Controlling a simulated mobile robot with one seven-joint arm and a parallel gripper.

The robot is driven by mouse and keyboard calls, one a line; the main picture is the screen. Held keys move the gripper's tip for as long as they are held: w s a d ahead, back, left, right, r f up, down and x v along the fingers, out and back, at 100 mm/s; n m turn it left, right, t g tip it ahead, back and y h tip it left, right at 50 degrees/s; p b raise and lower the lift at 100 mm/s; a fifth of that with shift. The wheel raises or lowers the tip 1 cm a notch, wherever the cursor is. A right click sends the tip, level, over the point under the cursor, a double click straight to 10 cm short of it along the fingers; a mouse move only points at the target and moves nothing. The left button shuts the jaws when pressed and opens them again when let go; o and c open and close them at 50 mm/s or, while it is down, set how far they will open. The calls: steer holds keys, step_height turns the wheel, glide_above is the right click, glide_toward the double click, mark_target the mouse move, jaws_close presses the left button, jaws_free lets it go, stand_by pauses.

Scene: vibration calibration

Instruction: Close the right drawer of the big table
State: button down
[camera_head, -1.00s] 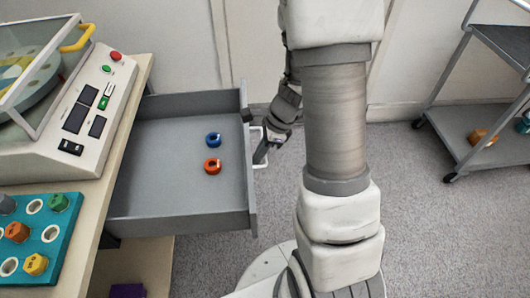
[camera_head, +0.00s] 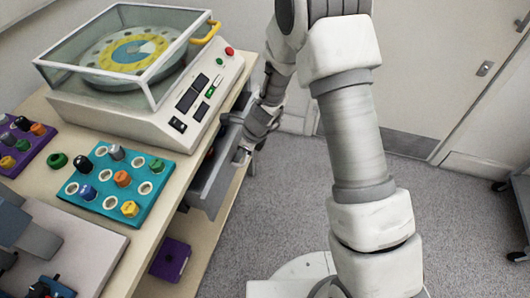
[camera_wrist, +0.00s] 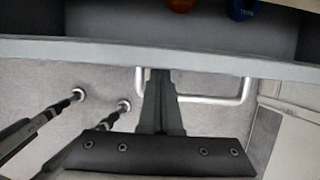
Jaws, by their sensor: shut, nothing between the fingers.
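The right drawer (camera_head: 217,180) of the big table (camera_head: 199,150) is grey and stands partly open. In the wrist view its front edge (camera_wrist: 90,48) crosses the picture, with a silver bar handle (camera_wrist: 246,90) on the outer face. My gripper (camera_head: 243,157) is at the drawer front in the head view. Its shut fingers (camera_wrist: 160,85) point at the drawer front beside the handle bar, with nothing between them. Whether they touch the front I cannot tell. An orange ring (camera_wrist: 182,4) and a blue ring (camera_wrist: 243,8) show inside the drawer, cut off by the picture edge.
A machine with a clear lid (camera_head: 125,50) stands on the table. A teal tray (camera_head: 73,188) with several coloured pegs and a purple tray (camera_head: 33,152) are also there. A purple box (camera_head: 170,259) sits on the shelf below. The grey floor (camera_head: 285,210) right of the table is clear.

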steer(key=a+p, duration=0.1)
steer(key=a, duration=0.1)
steer(key=w+a+p, duration=0.1)
steer(key=a, duration=0.1)
steer(key=w+a+p, duration=0.1)
steer(key=a, duration=0.2)
steer(key=shift+w, duration=0.15)
steer(key=shift+a+r, duration=0.1)
steer(key=shift+a, duration=0.05)
steer(key=shift+r+p, duration=0.1)
steer(key=shift+p, duration=0.25)
